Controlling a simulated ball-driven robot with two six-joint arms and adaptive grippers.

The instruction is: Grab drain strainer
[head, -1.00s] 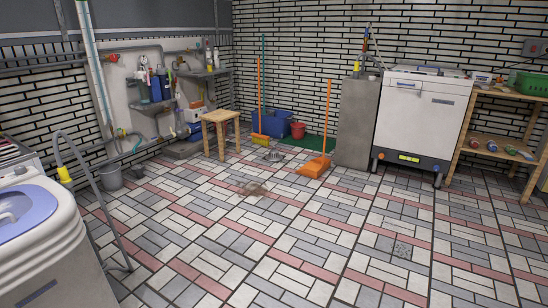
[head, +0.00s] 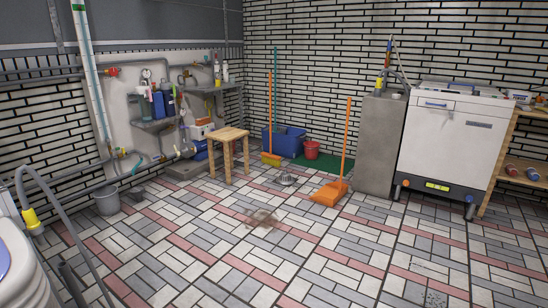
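A small round metal piece that looks like the drain strainer (head: 287,180) lies on the tiled floor in the head view. It is right of the wooden stool and left of the orange dustpan. It is too small to make out its details. A dark speckled patch (head: 432,298), perhaps a floor drain grate, shows at the bottom right edge. Neither of my grippers is in view.
A wooden stool (head: 223,152), an orange dustpan (head: 329,193), a red bucket (head: 311,150) and a blue bin (head: 284,141) stand around the strainer. A brown stain (head: 261,218) marks the floor nearer me. A white machine (head: 450,140) stands right.

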